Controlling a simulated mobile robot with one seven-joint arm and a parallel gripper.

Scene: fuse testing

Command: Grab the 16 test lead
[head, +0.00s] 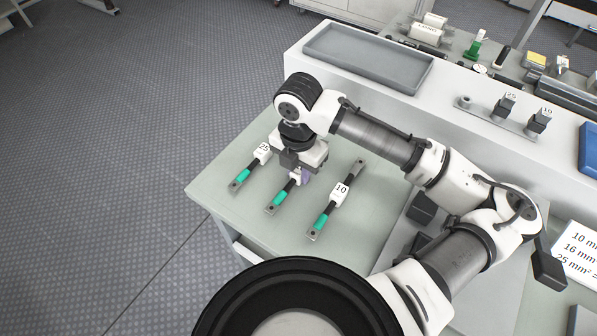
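Three test leads with teal sleeves and metal end lugs lie side by side on the pale green bench top in the head view. The left lead (241,177) has a white tag reading 25. The right lead (322,220) has a tag reading 10. The middle lead (282,196) shows its teal near end; its far part and any number are hidden under my gripper (298,177). My gripper points down over the middle lead, at or very near it. The fingertips are small and partly covered, so I cannot tell whether they are closed on it.
A grey tray (318,46) sits on the raised white ledge behind. Black blocks tagged 25 (504,105) and 16 (539,121) stand on a plate to the right. A printed card (580,252) lists sizes at the right edge. The bench's left corner is clear.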

